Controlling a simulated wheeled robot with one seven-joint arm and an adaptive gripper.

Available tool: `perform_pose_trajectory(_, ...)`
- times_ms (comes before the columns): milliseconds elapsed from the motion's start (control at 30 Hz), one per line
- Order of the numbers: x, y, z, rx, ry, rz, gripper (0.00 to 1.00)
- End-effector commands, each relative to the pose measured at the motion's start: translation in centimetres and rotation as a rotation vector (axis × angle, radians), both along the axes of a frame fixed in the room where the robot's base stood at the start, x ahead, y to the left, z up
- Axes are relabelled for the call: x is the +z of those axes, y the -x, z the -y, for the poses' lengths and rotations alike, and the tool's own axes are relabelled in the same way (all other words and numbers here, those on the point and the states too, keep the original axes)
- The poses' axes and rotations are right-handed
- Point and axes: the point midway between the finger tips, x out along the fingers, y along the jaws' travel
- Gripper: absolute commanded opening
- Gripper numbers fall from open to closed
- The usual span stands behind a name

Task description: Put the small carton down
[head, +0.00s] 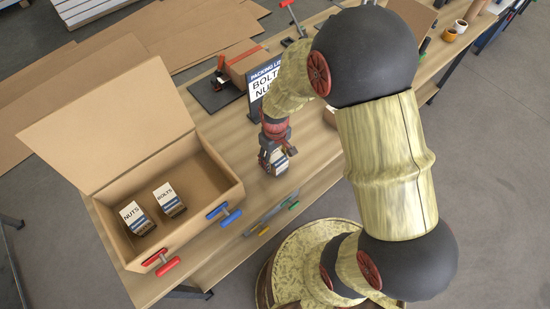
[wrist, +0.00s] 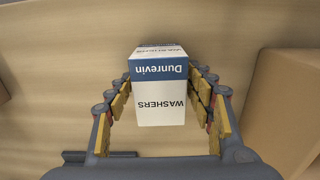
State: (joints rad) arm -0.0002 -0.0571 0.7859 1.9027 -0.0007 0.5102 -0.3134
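The small carton (wrist: 160,100) is white with a blue band. It reads "WASHERS" and "Dunrevin", upside down in the wrist view. My gripper (wrist: 160,85) is shut on it, with yellow finger pads along its left and right sides. In the head view my gripper (head: 273,157) points down over the wooden table (head: 240,140), right of the open box. The carton (head: 281,166) shows partly between the fingers, low near the tabletop. I cannot tell whether its bottom touches the table.
The open cardboard box (head: 215,157) holds a nuts carton (head: 132,214) and a bolts carton (head: 165,196). A packing list sign (head: 262,84) stands behind my gripper. Red (head: 161,263) and blue (head: 224,214) T-handled tools lie along the front. Another cardboard box (wrist: 285,105) is close right in the wrist view.

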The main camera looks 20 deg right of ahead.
Motion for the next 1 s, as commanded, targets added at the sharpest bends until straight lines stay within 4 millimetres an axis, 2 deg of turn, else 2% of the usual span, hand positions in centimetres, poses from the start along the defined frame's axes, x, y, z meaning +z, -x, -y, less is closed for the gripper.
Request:
perform_pose_trajectory(100,0.0,0.0,0.0,0.0,0.0,0.0,0.62)
perform_pose_trajectory(367,0.0,0.0,0.0,0.0,0.0,0.0,0.62)
perform_pose_trajectory(533,1.1,-0.1,0.0,0.0,0.0,0.002,0.62)
perform_pose_trajectory(1000,10.0,-0.1,0.0,0.0,0.0,0.003,0.62)
